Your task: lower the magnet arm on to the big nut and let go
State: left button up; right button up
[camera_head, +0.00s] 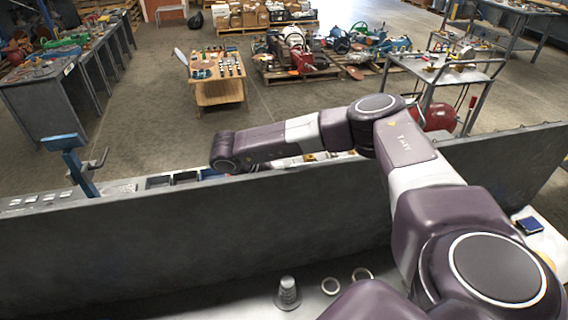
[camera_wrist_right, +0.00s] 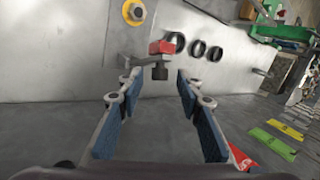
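In the right wrist view, a magnet arm (camera_wrist_right: 140,59) with a red block (camera_wrist_right: 162,47) and a dark stub below it lies just beyond my fingertips. My right gripper (camera_wrist_right: 157,88) is open, its two blue-padded fingers apart with nothing clearly between them. A big nut (camera_wrist_right: 134,12) with a yellow ring is on the grey surface at the top, apart from the magnet arm. In the head view, my right arm reaches left over a grey panel, which hides its gripper. My left gripper is not in view.
The grey panel (camera_head: 200,225) crosses the head view in front of me. A blue post (camera_head: 76,165) with a crank stands at its left. Several dark rings (camera_wrist_right: 197,48) lie beyond the magnet arm. Green and yellow strips (camera_wrist_right: 272,144) lie at right. Open floor (camera_head: 150,110) lies beyond.

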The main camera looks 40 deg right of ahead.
jog(key=shift+d+f, duration=0.1)
jog(key=shift+f, duration=0.1)
grip_shut()
jog(key=shift+d, duration=0.15)
dwell(0.3)
